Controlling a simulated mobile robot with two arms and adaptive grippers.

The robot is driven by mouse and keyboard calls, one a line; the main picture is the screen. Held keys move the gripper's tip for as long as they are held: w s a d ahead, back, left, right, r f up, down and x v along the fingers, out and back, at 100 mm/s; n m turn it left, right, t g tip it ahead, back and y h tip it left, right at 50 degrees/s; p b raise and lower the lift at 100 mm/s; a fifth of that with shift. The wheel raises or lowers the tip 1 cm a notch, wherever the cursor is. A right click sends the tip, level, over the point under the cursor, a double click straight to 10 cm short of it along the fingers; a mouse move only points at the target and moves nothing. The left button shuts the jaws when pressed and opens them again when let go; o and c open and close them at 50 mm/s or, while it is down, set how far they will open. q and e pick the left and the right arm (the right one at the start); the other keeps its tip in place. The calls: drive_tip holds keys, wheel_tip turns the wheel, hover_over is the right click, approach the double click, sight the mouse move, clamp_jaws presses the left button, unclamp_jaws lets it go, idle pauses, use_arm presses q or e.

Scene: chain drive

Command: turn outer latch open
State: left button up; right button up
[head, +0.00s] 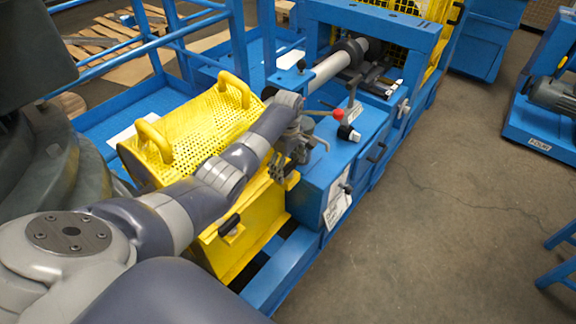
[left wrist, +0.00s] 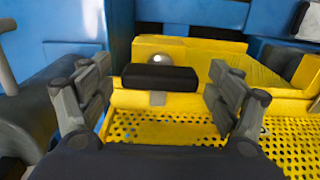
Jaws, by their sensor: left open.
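A black latch handle (left wrist: 160,77) with a silver bolt behind it sits on the yellow guard (left wrist: 195,132) in the left wrist view. My left gripper (left wrist: 158,88) is open, with one finger on each side of the handle and visible gaps to both. In the head view my left gripper (head: 284,170) is at the guard's right end, beside the blue machine housing, and its arm hides the latch there. Another black latch handle (head: 229,224) shows on the near face of the yellow guard (head: 190,118). My right gripper is out of view.
A lever with a red knob (head: 338,114) stands on the blue housing (head: 318,170) close to the gripper. Two yellow grab handles (head: 155,141) rise from the guard's top. Blue rails surround the machine; the floor (head: 430,210) to the right is open.

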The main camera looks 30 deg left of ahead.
use_arm(q)
drive_tip(key=c, duration=0.8)
drive_tip(key=shift+c, duration=1.3)
drive_tip(key=shift+r+m, duration=0.1)
drive_tip(key=shift+m, duration=0.3)
drive_tip(key=shift+m+p, duration=0.5)
drive_tip(key=shift+p, duration=0.1)
drive_tip(key=m+p, duration=0.1)
drive_tip(key=m, duration=0.1)
drive_tip(key=shift+m, duration=0.3)
drive_tip(key=m+p, duration=0.1)
drive_tip(key=m, duration=0.2)
drive_tip(key=shift+m, duration=0.3)
drive_tip(key=m, duration=0.2)
drive_tip(key=shift+m+p, duration=0.3)
drive_tip(key=shift+m, duration=0.1)
drive_tip(key=m, duration=0.2)
drive_tip(key=shift+m, duration=0.3)
drive_tip(key=m, duration=0.3)
drive_tip(key=shift+m, duration=0.8)
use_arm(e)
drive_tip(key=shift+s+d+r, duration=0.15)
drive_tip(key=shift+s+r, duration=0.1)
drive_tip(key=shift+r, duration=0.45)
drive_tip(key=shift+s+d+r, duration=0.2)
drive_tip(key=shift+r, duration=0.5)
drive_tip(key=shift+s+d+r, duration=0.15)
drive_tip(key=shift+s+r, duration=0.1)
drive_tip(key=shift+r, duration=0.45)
